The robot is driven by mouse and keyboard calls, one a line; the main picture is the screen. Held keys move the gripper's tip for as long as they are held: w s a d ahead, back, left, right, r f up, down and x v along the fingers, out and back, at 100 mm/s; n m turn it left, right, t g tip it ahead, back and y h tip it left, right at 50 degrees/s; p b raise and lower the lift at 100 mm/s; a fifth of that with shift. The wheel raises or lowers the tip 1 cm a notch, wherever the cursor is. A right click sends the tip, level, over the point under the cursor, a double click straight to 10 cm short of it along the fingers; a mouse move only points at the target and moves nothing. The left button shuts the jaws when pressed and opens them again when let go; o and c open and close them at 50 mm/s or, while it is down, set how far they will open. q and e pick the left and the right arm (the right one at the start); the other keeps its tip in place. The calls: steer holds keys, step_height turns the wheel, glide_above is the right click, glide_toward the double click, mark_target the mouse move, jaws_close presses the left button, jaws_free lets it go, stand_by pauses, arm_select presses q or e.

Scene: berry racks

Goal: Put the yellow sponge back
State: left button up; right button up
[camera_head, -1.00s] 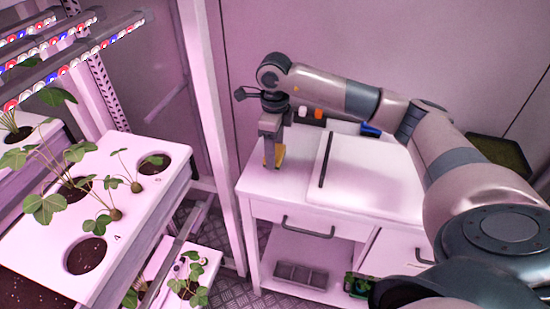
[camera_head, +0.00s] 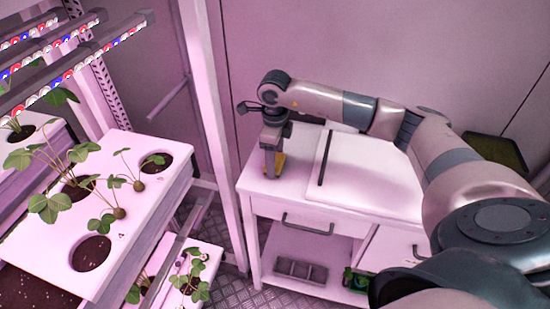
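The yellow sponge (camera_head: 281,161) is at the left end of the white cabinet top, partly hidden by my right gripper (camera_head: 272,173). My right arm comes in from the right and reaches across the cabinet. Its gripper points down, with its fingertips at or close to the cabinet top. Only a small yellow strip shows beside the fingers. I cannot tell whether the fingers are closed on the sponge or only next to it. My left gripper is not in view.
A white board (camera_head: 370,180) with a dark stick (camera_head: 326,158) lies on the white cabinet (camera_head: 262,192). Below are a grey tray (camera_head: 301,271) and a green item (camera_head: 356,280). A plant rack (camera_head: 130,240) and upright post (camera_head: 217,120) stand to the left. A dark green bin (camera_head: 497,151) is behind my arm.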

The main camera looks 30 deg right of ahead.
steer(key=o, duration=1)
steer(key=shift+c, duration=0.2)
steer(key=shift+r, duration=0.1)
steer(key=shift+r+p, duration=0.1)
steer(key=shift+p, duration=0.2)
steer(key=shift+r+b, duration=0.25)
steer(key=shift+b, duration=0.05)
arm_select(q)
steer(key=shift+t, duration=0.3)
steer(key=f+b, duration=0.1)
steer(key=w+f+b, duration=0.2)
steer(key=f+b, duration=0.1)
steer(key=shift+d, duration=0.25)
arm_select(e)
step_height(320, 180, up, 11)
steer(key=shift+r, duration=0.2)
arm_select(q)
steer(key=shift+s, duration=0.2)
